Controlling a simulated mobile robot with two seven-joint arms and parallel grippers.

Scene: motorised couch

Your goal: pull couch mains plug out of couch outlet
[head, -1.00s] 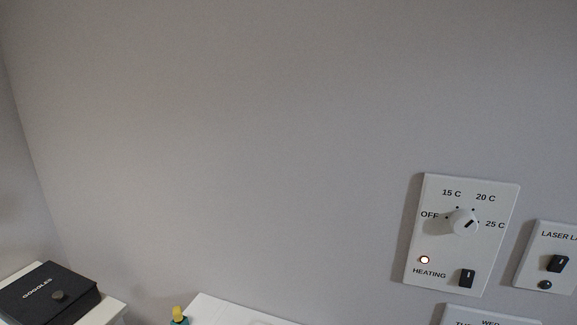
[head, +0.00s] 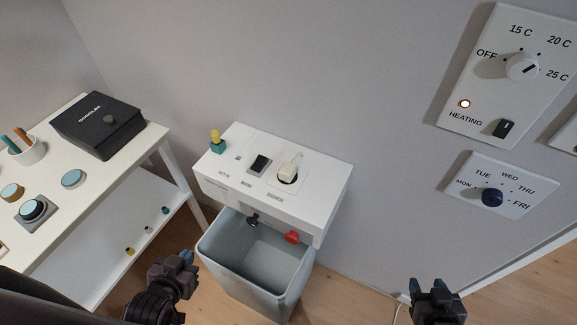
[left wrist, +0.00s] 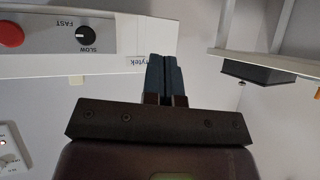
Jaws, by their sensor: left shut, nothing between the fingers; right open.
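The cream couch mains plug (head: 290,168) sits in the dark round couch outlet (head: 286,181) on top of the white box (head: 325,185) against the wall. My left gripper (head: 188,258) is shut and empty, low in front of the box and left of the grey bin, apart from the plug. My right gripper (head: 427,286) is open and empty, to the lower right of the box, well away from the plug.
A grey bin (head: 223,268) stands below the box. A white table (head: 110,172) with a black goggles box (head: 97,124) is left. Wall panels (head: 487,185) are right.

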